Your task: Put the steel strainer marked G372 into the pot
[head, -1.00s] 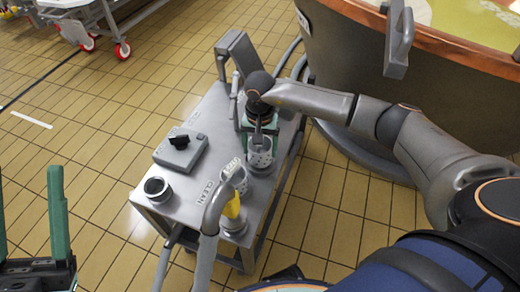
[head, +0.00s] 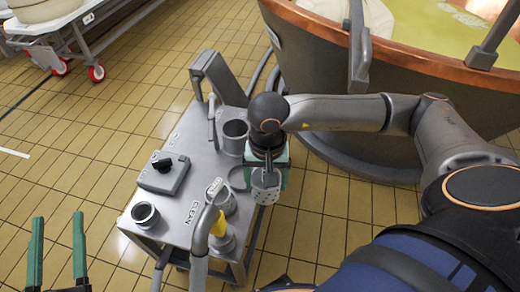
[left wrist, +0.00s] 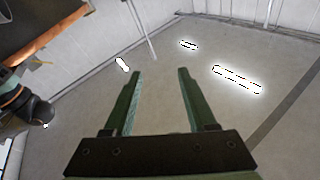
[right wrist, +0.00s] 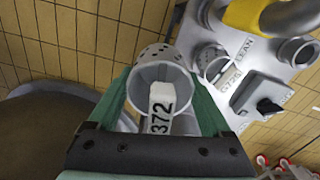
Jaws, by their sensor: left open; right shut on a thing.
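The steel strainer (head: 266,188), perforated with a white tag, is in my right gripper (head: 266,165), beside the cart's right edge. In the right wrist view the strainer (right wrist: 160,72) sits between the fingers, and its tag shows "372"; the leading character is hidden. A round steel pot (head: 235,138) stands on the cart top, behind and left of the held strainer and apart from it.
The grey cart (head: 190,222) also bears a second strainer (head: 224,198) with a white tag, a switch box (head: 163,172), a small steel cup (head: 145,214) and an upright panel. A curved pipe with a yellow part rises in front. A copper vat (head: 330,100) stands behind right.

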